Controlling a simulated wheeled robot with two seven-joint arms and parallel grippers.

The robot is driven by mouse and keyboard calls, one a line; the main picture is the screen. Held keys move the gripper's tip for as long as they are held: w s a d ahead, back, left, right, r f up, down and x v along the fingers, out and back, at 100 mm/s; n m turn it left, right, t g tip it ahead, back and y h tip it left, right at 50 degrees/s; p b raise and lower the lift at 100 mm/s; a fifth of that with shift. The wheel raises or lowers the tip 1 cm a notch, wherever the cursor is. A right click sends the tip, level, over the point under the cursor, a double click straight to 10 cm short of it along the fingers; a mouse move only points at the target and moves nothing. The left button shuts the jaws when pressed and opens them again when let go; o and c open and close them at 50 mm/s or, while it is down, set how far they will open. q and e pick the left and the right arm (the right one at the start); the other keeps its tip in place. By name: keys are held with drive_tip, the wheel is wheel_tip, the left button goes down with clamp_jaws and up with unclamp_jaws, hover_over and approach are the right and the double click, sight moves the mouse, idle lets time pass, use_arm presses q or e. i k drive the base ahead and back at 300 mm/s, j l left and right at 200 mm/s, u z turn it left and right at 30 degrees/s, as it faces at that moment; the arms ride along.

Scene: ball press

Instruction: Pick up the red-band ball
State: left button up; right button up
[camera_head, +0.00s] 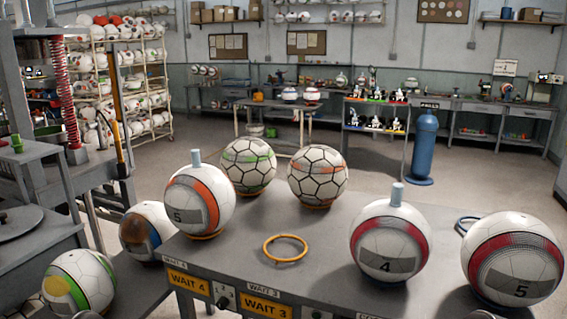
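Two white balls with red bands are at the right of the grey bench (250,247). One red-band ball (363,243) has a grey patch with a 4 and a pale blue cylinder on top. The other red-band ball (481,234) has a grey patch with a 5 and nothing on top; it stands at the right edge of the view. A black-lined ball with an orange-red band (318,190) is at the back of the bench, beside a green-band one (248,178). Neither gripper is clearly in view.
An orange-band ball (203,186) with a pale cylinder stands at the bench's left. An empty orange ring (285,259) lies near the front middle, with clear surface around it. A press (72,100) stands at left.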

sight(391, 240)
drive_tip(key=k+l, duration=0.1)
drive_tip(key=l, duration=0.5)
drive_tip(key=k+l, duration=0.15)
drive_tip(key=l, duration=0.5)
drive_tip(key=k+l+z, duration=0.1)
drive_tip(key=l, duration=0.5)
drive_tip(key=k+l, duration=0.1)
drive_tip(key=l, duration=0.5)
drive_tip(key=k+l, duration=0.1)
drive_tip(key=l, duration=0.55)
drive_tip(key=z, duration=0.05)
